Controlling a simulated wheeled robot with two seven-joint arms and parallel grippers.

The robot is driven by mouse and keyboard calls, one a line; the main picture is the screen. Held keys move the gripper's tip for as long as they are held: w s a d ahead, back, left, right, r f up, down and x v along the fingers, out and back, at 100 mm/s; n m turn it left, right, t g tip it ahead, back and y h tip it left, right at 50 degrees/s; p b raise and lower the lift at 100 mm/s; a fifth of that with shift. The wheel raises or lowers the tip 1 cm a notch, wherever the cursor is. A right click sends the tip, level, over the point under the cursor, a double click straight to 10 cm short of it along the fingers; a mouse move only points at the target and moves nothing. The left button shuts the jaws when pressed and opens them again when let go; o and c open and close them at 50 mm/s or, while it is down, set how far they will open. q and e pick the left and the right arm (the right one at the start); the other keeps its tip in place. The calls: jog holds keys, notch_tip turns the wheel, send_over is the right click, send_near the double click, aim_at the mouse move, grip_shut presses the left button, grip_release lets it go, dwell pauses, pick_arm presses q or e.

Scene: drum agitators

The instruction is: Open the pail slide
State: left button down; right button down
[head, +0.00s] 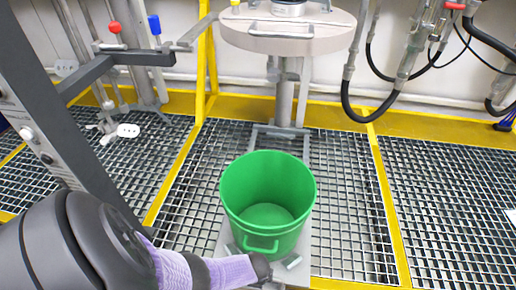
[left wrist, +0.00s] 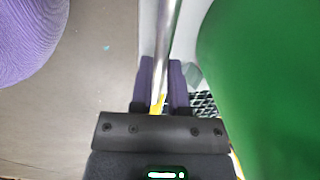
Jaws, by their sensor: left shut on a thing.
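The green pail (head: 236,215) stands upright and empty on the grey pail slide (head: 306,235), a flat plate over the floor grating. The pail also fills the right side of the left wrist view (left wrist: 265,70). A round metal bar (left wrist: 168,30), apparently the slide's handle, runs between the two dark purple fingers of my left gripper (left wrist: 160,78). The fingers are shut on it. In the head view my left gripper (head: 270,268) is at the bottom, just in front of the pail, and its arm partly hides the slide's front. My right gripper is not in view.
A round lid with a handle (head: 285,43) is on a metal column (head: 284,100) behind the pail. A grey frame (head: 60,130) stands at the left, close to my arm. Yellow edges (head: 388,200) border the grating. Hoses (head: 370,112) hang at the right.

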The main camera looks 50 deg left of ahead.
pick_arm(q)
jog(key=shift+s+d, duration=0.25)
jog(key=shift+s, duration=0.1)
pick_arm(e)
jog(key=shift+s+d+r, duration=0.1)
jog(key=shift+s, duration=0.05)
pick_arm(q)
jog(key=c, duration=0.6)
grip_release()
jog(key=r+p, duration=0.3)
jog(key=s+r+p, duration=0.1)
jog(key=r+p, duration=0.2)
jog(key=d+r+p, duration=0.1)
jog(key=r+p, duration=0.2)
jog(key=shift+s+d+r, duration=0.1)
jog(key=shift+s+r, duration=0.1)
jog(key=shift+r, duration=0.1)
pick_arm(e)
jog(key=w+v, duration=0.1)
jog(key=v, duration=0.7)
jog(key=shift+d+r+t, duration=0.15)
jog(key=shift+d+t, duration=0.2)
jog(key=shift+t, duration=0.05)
